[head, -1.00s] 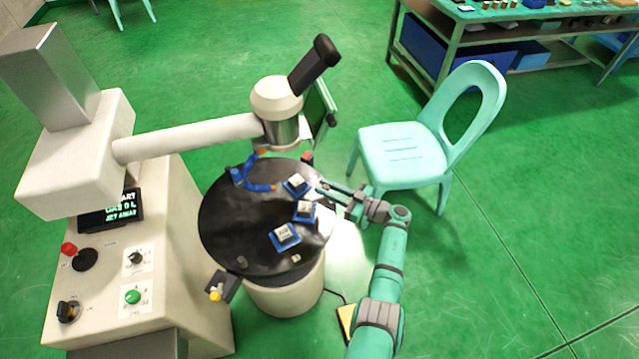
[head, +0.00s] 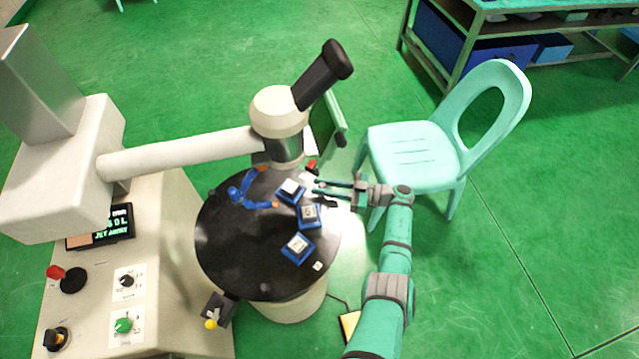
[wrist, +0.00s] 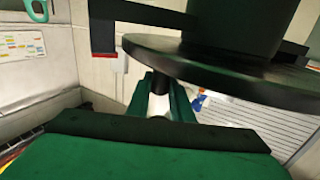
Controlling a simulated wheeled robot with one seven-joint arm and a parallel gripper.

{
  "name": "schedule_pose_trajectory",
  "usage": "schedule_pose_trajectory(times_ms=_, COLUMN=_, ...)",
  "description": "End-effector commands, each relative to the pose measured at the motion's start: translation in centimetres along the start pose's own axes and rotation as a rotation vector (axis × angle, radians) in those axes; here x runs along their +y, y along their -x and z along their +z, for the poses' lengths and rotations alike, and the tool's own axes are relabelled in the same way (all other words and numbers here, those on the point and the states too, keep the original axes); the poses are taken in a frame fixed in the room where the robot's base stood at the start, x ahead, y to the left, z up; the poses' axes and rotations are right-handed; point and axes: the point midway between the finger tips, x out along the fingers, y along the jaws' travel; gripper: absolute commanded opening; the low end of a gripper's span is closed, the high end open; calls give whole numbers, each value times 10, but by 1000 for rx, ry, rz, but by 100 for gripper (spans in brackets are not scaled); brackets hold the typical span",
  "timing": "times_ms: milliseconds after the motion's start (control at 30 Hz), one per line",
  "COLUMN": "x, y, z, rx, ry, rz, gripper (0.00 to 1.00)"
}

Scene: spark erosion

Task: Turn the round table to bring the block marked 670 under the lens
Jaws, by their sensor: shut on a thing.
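The round table (head: 235,255) is a black disc on a pale round base. Three blue blocks with white tops sit on its right side: a far block (head: 290,190), a middle block (head: 309,213) and a near block (head: 297,247). Their markings are too small to read, so I cannot tell which is 670. The lens (head: 285,150) hangs under the microscope head, closest to the far block. My gripper (head: 317,187) is at the table's right rim. In the wrist view its green fingers are shut on a dark peg (wrist: 160,84) at the disc's edge.
A blue jointed clamp (head: 245,190) and a small white cube (head: 318,266) are on the disc. The control cabinet (head: 150,270) stands left. A pale green chair (head: 415,150) stands close behind my gripper. Open floor lies to the right.

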Motion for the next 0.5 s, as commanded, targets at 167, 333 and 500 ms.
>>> schedule_pose_trajectory(times_ms=167, x=-3, y=0, z=0, rx=3, ry=0, rz=-10, gripper=0)
schedule_pose_trajectory(times_ms=333, x=-3, y=1, z=0, rx=3, ry=-1, rz=-10, gripper=0)
schedule_pose_trajectory(times_ms=500, x=-3, y=1, z=0, rx=2, ry=-1, rz=-9, gripper=27)
